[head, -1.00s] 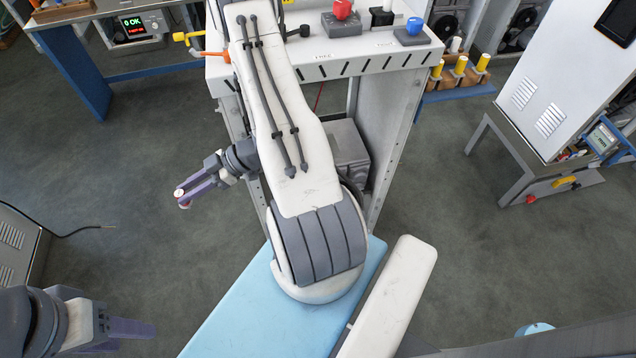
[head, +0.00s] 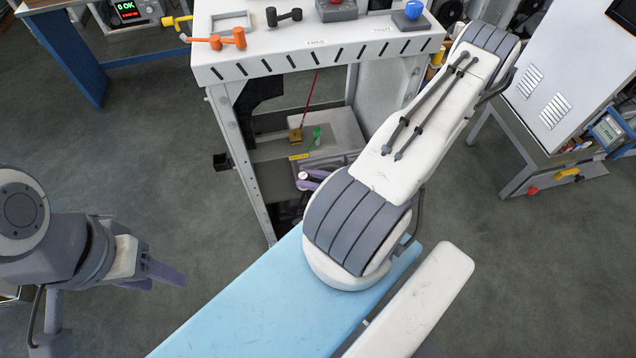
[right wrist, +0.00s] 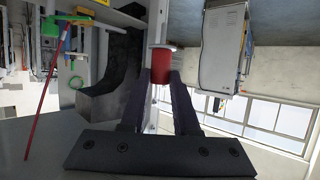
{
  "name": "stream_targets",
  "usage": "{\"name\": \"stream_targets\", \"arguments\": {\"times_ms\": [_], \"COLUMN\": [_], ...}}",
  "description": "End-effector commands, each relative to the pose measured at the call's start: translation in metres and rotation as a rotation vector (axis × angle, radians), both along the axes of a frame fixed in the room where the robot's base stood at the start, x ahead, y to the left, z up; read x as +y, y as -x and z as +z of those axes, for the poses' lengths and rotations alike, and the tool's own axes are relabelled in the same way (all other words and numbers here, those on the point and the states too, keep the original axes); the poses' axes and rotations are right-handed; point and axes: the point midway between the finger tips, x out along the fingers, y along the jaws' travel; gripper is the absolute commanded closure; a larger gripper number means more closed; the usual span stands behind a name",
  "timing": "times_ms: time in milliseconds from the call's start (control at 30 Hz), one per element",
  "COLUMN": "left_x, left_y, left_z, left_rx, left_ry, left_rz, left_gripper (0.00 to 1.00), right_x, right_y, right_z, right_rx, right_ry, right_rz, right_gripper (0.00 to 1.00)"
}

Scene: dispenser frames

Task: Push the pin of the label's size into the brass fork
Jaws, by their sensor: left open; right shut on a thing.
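My right gripper (head: 310,181) is low inside the frame under the white bench, shut on a pin with a pale end (head: 303,175). In the right wrist view the pin is a red cylinder (right wrist: 161,68) with a pale flange, between the dark fingers. A small brass piece, apparently the fork (head: 296,136), sits beyond the gripper at the foot of a thin red rod. A green piece (head: 317,135) is beside it. A yellow label (head: 299,156) lies nearer the gripper; its writing is too small to read. My left gripper (head: 178,276) is open and empty, away at left.
The white bench (head: 300,59) overhangs the work spot, with its leg (head: 243,160) left of my right gripper. An orange tool (head: 222,40) and a dark tool (head: 284,16) lie on top. A light blue surface (head: 265,300) is in front. Open floor lies at left.

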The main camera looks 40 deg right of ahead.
Motion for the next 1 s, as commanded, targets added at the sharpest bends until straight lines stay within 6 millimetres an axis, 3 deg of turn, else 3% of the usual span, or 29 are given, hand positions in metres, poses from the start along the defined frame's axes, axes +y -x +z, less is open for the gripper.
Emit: {"name": "stream_targets", "arguments": {"times_ms": [133, 367, 700, 1000], "left_x": [0.0, 0.0, 0.0, 0.0], "left_y": [0.0, 0.0, 0.0, 0.0], "left_z": [-0.002, -0.002, 0.001, 0.003], "left_rx": [0.0, 0.0, 0.0, 0.0], "left_ry": [0.0, 0.0, 0.0, 0.0], "left_rz": [0.0, 0.0, 0.0, 0.0], "left_gripper": [0.5, 0.5, 0.5, 0.5], "right_x": [-0.002, -0.003, -0.004, -0.016], "right_y": [0.016, 0.022, 0.021, 0.0], "right_z": [-0.001, -0.001, 0.001, -0.001], "right_rx": [-0.007, -0.011, -0.012, -0.013], "right_ry": [-0.005, -0.001, 0.0, 0.001], "right_rz": [-0.093, -0.123, -0.12, -0.115], "right_gripper": [1.0, 1.0, 1.0, 1.0]}}
